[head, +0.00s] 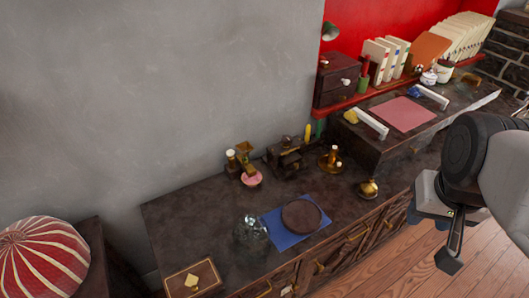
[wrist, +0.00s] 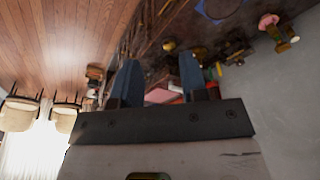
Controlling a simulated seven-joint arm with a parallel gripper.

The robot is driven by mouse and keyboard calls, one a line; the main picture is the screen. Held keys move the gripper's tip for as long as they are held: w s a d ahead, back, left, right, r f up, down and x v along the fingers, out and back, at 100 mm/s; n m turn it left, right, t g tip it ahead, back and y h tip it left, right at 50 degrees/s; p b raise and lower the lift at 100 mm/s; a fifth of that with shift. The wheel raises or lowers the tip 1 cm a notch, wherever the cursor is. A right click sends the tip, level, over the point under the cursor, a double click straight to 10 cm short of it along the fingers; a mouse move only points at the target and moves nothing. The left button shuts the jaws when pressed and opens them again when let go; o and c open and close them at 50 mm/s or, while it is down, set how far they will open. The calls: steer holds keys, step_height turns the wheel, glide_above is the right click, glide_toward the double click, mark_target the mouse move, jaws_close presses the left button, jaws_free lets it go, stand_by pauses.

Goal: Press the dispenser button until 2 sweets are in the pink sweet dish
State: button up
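The pink sweet dish (head: 251,178) stands on the dark counter near the wall, in front of the brass dispenser (head: 243,156). A pale round top (head: 230,155) shows beside the dispenser; I cannot tell which part is the button. Whether any sweets lie in the dish is too small to tell. In the wrist view the pink dish (wrist: 268,20) shows at the upper right. My gripper (wrist: 160,70) is open and empty, its two blue-grey fingers apart. In the head view my gripper (head: 432,225) hangs at the right, beyond the counter's front edge, far from the dispenser.
Dark machinery (head: 287,158), a brass candlestick-like stand (head: 331,158) and a brass pot (head: 369,188) stand right of the dish. A glass dome (head: 250,234), a blue cloth (head: 283,233) and a brown disc (head: 301,215) lie in front. A raised shelf (head: 385,145) is at the right.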

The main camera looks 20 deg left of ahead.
steer(key=shift+w+a+r, duration=0.1)
steer(key=shift+w, duration=0.1)
steer(key=c, duration=0.7)
steer(key=shift+w+a+r, duration=0.1)
steer(key=shift+w, duration=0.2)
jaws_close()
steer(key=w+a+n, duration=0.2)
steer(key=w+a, duration=0.7)
steer(key=w, duration=0.3)
steer(key=w+a+n, duration=0.3)
steer(key=w+a, duration=0.7)
steer(key=w, duration=0.2)
steer(key=w+a+f+n, duration=0.1)
steer(key=w+a+f, duration=0.2)
steer(key=a, duration=0.7)
steer(key=w+a+f+n+g, duration=0.1)
steer(key=w+a+f, duration=0.3)
steer(key=a+f, duration=0.3)
steer(key=w+a+f+n, duration=0.2)
steer(key=a+f, duration=0.3)
steer(key=a, duration=0.9)
steer(key=shift+w+a+y, duration=0.3)
steer(key=shift+w+a, duration=0.05)
steer(key=shift+w, duration=0.4)
